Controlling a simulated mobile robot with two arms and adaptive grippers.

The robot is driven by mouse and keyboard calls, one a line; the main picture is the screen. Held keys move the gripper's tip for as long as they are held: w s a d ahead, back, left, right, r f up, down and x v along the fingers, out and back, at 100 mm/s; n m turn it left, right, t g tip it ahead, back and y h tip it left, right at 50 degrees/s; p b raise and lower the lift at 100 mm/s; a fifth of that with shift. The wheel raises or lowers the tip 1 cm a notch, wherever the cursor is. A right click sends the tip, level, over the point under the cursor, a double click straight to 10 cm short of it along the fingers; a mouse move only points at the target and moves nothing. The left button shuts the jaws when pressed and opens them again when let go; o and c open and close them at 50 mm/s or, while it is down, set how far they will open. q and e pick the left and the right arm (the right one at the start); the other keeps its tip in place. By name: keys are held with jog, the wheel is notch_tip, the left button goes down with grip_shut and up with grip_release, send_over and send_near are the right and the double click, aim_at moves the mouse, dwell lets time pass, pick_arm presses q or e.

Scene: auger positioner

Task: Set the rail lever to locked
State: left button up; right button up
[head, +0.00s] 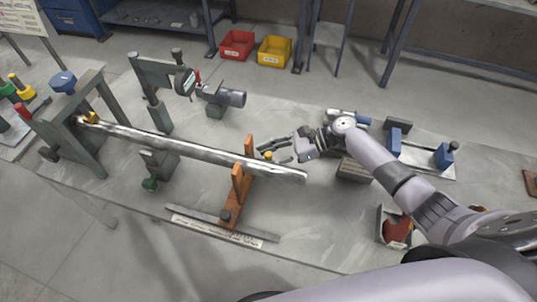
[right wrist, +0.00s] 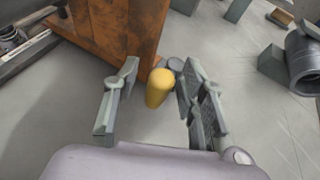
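The rail lever shows as a yellow knob (right wrist: 159,88) in the right wrist view, beside the foot of the orange rest (right wrist: 118,28). In the head view the yellow knob (head: 268,155) is small, just right of the orange rest (head: 238,188), which carries a long metal bar (head: 200,152). My right gripper (head: 268,153) is open there. In the right wrist view its two fingers (right wrist: 155,102) stand apart on either side of the knob, with visible gaps. The knob's base is partly hidden. I cannot read the lock state. My left gripper is not in view.
A rail (head: 222,226) with a label strip runs under the orange rest. A grey block (head: 353,170) stands right of my gripper. A grey cylinder (right wrist: 305,72) lies to the right in the right wrist view. Green frames (head: 88,130) stand at the left.

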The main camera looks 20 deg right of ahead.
jog(key=shift+c, duration=0.3)
grip_shut()
dwell(0.6)
